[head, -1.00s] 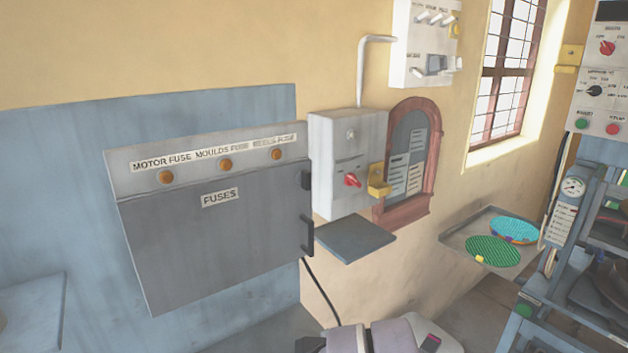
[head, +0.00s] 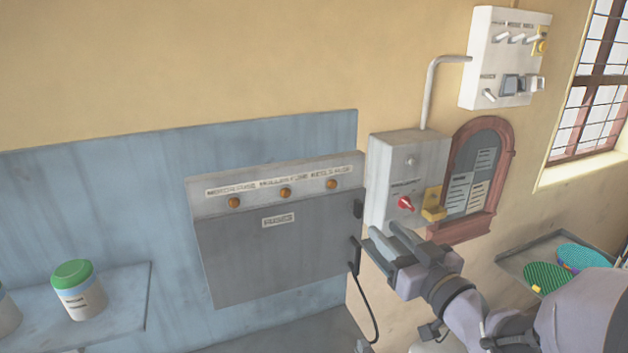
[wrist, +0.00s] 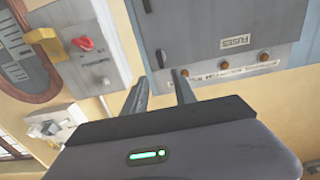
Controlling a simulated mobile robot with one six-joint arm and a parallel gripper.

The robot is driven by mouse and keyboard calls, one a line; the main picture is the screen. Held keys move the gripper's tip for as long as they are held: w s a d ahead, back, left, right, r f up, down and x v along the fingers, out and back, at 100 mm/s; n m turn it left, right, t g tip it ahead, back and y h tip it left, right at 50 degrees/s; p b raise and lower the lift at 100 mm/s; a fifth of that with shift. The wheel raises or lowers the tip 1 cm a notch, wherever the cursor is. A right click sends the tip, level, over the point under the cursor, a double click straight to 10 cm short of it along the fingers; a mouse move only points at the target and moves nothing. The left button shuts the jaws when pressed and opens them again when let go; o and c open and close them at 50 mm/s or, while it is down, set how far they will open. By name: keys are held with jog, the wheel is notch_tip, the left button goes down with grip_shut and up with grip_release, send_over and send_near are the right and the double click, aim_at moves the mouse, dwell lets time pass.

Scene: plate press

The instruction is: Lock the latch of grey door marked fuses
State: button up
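The grey door marked FUSES (head: 290,262) looks shut against its box on the wall. A small dark latch (head: 358,209) sits at the door's upper right edge, and a dark handle (head: 355,256) is below it. My gripper (head: 381,234) is open and empty, just right of the door's edge, below and right of the latch in the picture. In the wrist view, the latch (wrist: 160,58) shows just beyond the gap between my fingertips (wrist: 161,76), apart from them. The door (wrist: 215,20) and its label appear upside down there. The latch's exact position is too small to tell.
A grey switch box (head: 400,170) with a red knob and yellow piece (head: 433,204) is close right of the door. A noticeboard (head: 478,180) hangs beyond. A green-lidded jar (head: 80,290) stands on the left shelf. The wall above the fuse box is clear.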

aim_at(361, 210)
jog(key=x, duration=0.9)
jog(key=shift+w+a+f, duration=0.2)
jog(key=shift+f, duration=0.1)
grip_shut()
